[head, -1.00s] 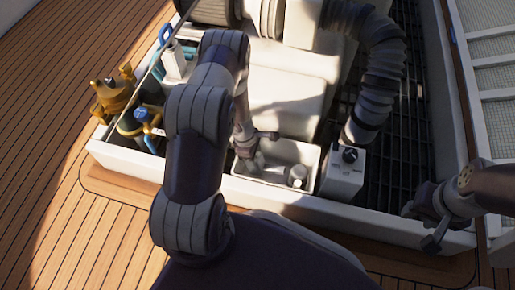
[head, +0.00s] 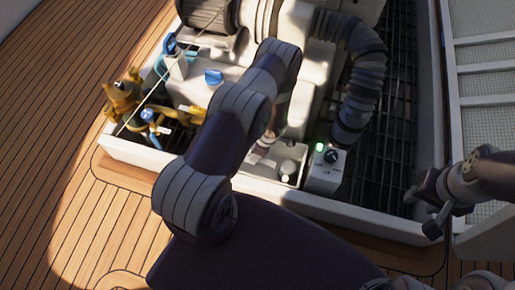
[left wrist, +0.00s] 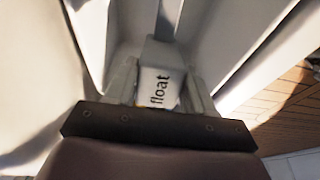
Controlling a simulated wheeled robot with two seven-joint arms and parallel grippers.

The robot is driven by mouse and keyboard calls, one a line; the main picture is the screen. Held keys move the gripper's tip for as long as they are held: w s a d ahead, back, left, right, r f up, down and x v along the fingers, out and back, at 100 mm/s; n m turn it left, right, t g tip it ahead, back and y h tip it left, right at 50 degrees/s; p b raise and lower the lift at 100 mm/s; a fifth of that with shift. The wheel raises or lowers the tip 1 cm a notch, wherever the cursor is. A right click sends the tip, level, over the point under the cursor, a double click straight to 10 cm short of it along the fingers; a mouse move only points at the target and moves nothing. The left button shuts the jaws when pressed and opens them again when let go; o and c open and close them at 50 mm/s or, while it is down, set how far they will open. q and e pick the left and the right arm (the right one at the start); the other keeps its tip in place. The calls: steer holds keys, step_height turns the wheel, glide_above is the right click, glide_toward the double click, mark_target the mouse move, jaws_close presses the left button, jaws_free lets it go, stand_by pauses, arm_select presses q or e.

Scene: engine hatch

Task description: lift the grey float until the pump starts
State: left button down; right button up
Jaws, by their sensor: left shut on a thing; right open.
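The grey float (left wrist: 160,88), with the word "float" on it, sits between the fingers of my left gripper (left wrist: 160,80) in the left wrist view. The gripper is shut on it. In the head view my left gripper (head: 262,152) is over the light bin (head: 262,173), and my own arm partly covers it; the float is not clear there. A grey cylinder (head: 288,170) stands in the right end of the bin. A white switch box (head: 324,178) beside the bin has a black knob and a lit green lamp (head: 319,147). My right gripper (head: 424,210) is open and empty at the right.
A ribbed grey hose (head: 365,85) rises behind the switch box. Brass fittings (head: 122,95) and blue-handled valves (head: 213,77) are at the left. The white hatch rim (head: 390,230) runs along the front. Wooden deck (head: 60,170) is clear at the left.

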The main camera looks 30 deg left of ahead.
mark_target(265, 161)
arm_select(q)
steer(key=shift+c, duration=2.4)
jaws_free()
steer(key=s+p+v, duration=0.1)
steer(key=p+v, duration=0.6)
steer(key=v, duration=0.5)
steer(key=shift+w+r, duration=0.3)
steer(key=shift+w, duration=0.2)
